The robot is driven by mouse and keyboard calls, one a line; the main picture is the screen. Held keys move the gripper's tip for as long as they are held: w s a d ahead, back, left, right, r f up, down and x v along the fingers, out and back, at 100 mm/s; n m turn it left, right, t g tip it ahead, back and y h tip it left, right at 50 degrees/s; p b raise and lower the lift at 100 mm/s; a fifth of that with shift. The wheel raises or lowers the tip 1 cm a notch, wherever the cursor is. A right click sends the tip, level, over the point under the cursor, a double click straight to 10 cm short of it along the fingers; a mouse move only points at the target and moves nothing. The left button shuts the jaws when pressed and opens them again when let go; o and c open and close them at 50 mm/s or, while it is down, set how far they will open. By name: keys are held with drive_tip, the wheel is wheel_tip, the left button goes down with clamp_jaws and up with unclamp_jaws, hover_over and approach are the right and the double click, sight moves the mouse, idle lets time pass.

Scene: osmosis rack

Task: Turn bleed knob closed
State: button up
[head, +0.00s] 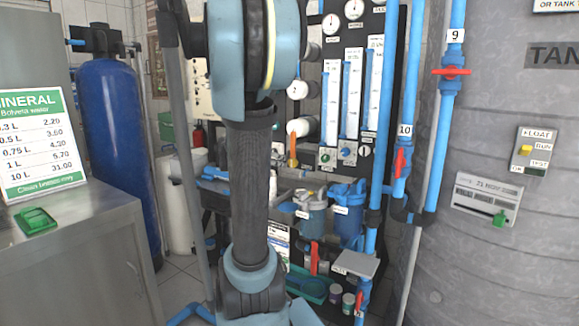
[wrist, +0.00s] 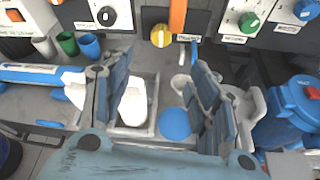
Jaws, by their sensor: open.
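A panel in the wrist view carries several round knobs: a black one (wrist: 107,16), a yellow one (wrist: 160,36) below an orange tube, a green one (wrist: 249,22) and a blue one (wrist: 303,8). Their labels are too small to read, so I cannot tell which is the bleed knob. The green knob (head: 325,157) and blue knob (head: 347,152) also show in the head view. My gripper (wrist: 162,66) is open and empty, its fingers pointing toward the panel, with the yellow knob beyond the gap, apart from them. In the head view my arm hides the gripper.
Blue filter housings (head: 347,212) stand below the panel. Blue pipes with red valve handles (head: 400,162) run at the right, beside a large grey tank (head: 490,265). Green and blue cups (wrist: 67,43) sit at left.

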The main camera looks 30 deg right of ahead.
sight(291, 163)
drive_tip(key=x, duration=1.6)
drive_tip(key=shift+w+d+f, duration=0.1)
drive_tip(key=shift+d+f, duration=0.1)
